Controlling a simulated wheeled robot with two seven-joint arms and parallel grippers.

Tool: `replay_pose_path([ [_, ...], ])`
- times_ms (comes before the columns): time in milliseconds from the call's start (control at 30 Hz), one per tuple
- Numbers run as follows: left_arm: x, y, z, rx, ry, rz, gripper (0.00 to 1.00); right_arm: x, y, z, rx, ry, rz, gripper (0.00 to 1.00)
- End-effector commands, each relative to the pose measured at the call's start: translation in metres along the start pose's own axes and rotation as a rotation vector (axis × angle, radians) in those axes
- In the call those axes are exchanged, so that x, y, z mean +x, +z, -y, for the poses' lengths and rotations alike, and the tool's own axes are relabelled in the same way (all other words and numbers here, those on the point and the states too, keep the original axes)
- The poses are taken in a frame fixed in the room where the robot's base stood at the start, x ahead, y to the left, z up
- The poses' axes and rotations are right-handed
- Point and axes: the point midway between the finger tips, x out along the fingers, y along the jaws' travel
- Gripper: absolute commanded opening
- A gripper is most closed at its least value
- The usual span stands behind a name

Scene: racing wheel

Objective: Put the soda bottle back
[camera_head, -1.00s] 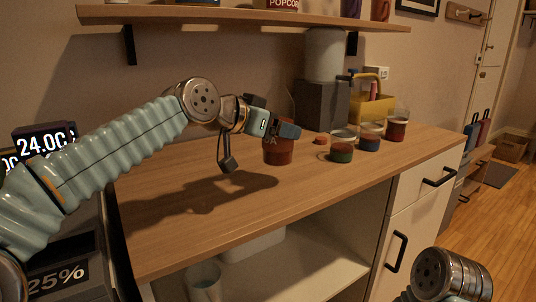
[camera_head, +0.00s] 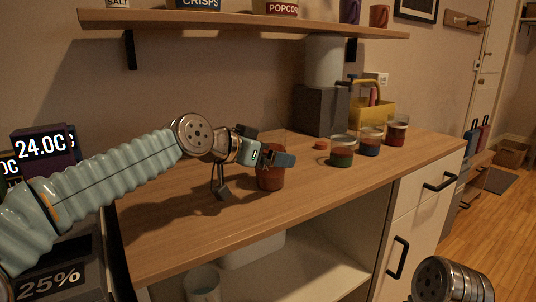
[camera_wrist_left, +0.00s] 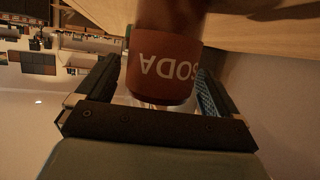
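The soda bottle (camera_head: 270,180) is red-brown below with a clear upper part. My left gripper (camera_head: 278,160) is at its upper part, over the left half of the counter. In the left wrist view the bottle, lettered SODA (camera_wrist_left: 163,68), sits between the two fingers (camera_wrist_left: 160,95), its lettering upside down there. My right gripper is out of view; only part of my right arm shows at lower right.
Several jars (camera_head: 342,158) stand on the counter (camera_head: 180,232), right of the bottle, with a small red lid (camera_head: 320,145) beside them. Behind are a dark grey block (camera_head: 318,110) and a yellow caddy (camera_head: 374,112). A wall shelf (camera_head: 240,21) hangs above. The counter's left front is clear.

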Motion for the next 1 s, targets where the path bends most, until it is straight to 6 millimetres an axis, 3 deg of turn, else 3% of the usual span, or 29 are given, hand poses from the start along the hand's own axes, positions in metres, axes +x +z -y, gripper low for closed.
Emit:
replay_pose_path([
  [367,-0.007,-0.002,0.001,-0.001,-0.002,-0.001,1.0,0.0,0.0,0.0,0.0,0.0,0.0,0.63],
  [800,-0.099,-0.001,0.001,0.0,-0.004,-0.002,1.0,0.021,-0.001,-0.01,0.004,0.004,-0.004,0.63],
  [1000,-0.119,-0.002,0.0,0.0,-0.001,-0.001,1.0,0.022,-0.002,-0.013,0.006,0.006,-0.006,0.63],
])
